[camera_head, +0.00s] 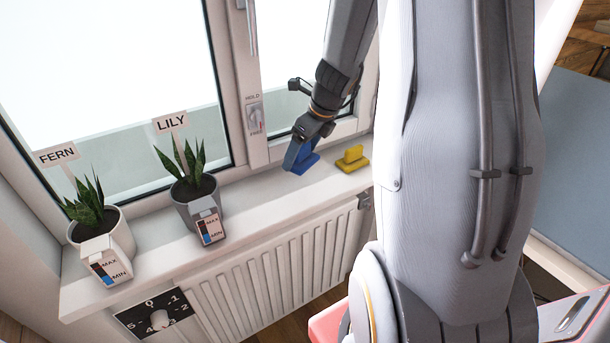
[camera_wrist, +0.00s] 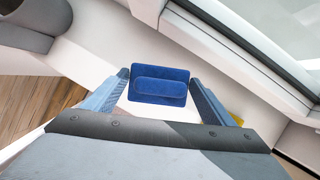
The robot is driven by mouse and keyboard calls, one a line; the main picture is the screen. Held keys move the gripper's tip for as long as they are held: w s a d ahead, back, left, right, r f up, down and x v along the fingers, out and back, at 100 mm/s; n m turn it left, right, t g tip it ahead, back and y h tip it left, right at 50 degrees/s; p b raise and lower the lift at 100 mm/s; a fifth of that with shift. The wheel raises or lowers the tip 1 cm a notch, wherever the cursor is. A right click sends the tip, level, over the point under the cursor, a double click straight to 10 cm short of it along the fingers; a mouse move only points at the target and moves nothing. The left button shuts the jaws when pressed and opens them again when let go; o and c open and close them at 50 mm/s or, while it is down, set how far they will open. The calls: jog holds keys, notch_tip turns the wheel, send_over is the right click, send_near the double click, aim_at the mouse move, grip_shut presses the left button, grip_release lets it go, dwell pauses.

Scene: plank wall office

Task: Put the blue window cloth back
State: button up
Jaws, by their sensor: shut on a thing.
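The blue window cloth (camera_head: 306,163) is a flat blue pad with a raised grip bar, at the windowsill (camera_head: 252,192) below the window handle side. It also shows in the wrist view (camera_wrist: 160,76), lying level between the two fingers. My gripper (camera_head: 297,154) reaches down from above and is shut on the blue cloth's bar. In the wrist view the fingers (camera_wrist: 160,88) stand at either side of the bar. I cannot tell whether the pad's underside touches the sill.
A yellow cloth pad (camera_head: 352,159) sits on the sill just right of the blue one. To the left stand the lily pot (camera_head: 193,190) and the fern pot (camera_head: 105,235), each with a level gauge. A radiator (camera_head: 285,275) is below. The sill between lily and blue cloth is clear.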

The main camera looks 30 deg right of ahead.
notch_tip(320, 180, down, 8)
jog(key=shift+r+b, duration=0.25)
jog(key=shift+b, duration=0.4)
jog(key=o, duration=0.9)
jog(key=shift+f, duration=0.1)
jog(key=v, duration=1.2)
jog(key=s+a+n, duration=0.3)
jog(key=a+n, duration=0.2)
jog(key=n, duration=0.5)
jog(key=s+a+n+g+h, duration=0.1)
jog(key=s+a+n, duration=0.3)
jog(key=n, duration=0.6)
jog(key=s+a+f+n+g, duration=0.1)
jog(key=s+a+n, duration=0.3)
jog(key=a+n, duration=0.3)
jog(key=shift+s+a+n+h+p, duration=0.1)
jog(key=shift+a+n+h+p, duration=0.1)
jog(key=shift+n, duration=0.8)
jog(key=shift+s+a+n+h+p, duration=0.1)
jog(key=shift+a+n+h+p, duration=0.1)
jog(key=shift+n, duration=0.8)
